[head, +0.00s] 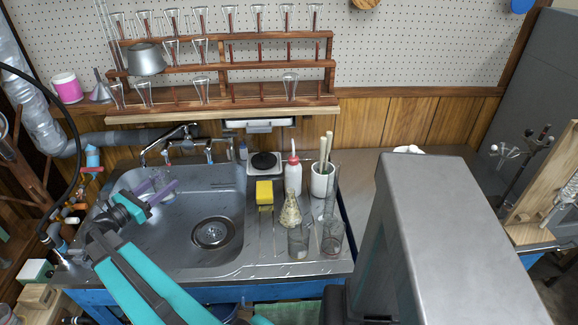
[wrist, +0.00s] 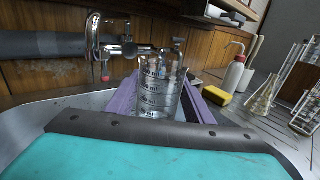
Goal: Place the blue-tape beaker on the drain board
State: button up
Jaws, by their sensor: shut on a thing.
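My gripper (head: 155,194) is over the left part of the sink in the head view, its purple fingers shut on a clear glass beaker (head: 168,186). In the wrist view, the beaker (wrist: 159,85) stands about upright between the purple fingers, with dark graduation marks on its wall. No blue tape can be made out clearly on it. The drain board (head: 262,252) is the ribbed steel area right of the sink bowl, to the right of my gripper. Its front left part looks bare.
On the drain board stand a yellow sponge (head: 264,191), a red-capped wash bottle (head: 293,176), a white pot of sticks (head: 321,182), a flask (head: 291,212) and further glass beakers (head: 332,238). The faucet (head: 186,142) rises behind the sink (head: 180,245).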

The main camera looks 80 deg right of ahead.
jog(key=s+d+m+g+y, duration=0.1)
jog(key=s+d+g, duration=0.1)
jog(key=s, duration=0.4)
jog(key=s+d+f+m+g+y+b, duration=0.1)
jog(key=s+d+m+g+y, duration=0.1)
jog(key=s+d, duration=0.3)
jog(key=s+d+f+m+g+y, duration=0.1)
jog(key=s+d+g, duration=0.1)
jog(key=s, duration=0.7)
jog(key=shift+d+f+m+y, duration=0.3)
jog(key=shift+d+m, duration=0.1)
jog(key=shift+d, duration=0.5)
jog(key=shift+s, duration=0.1)
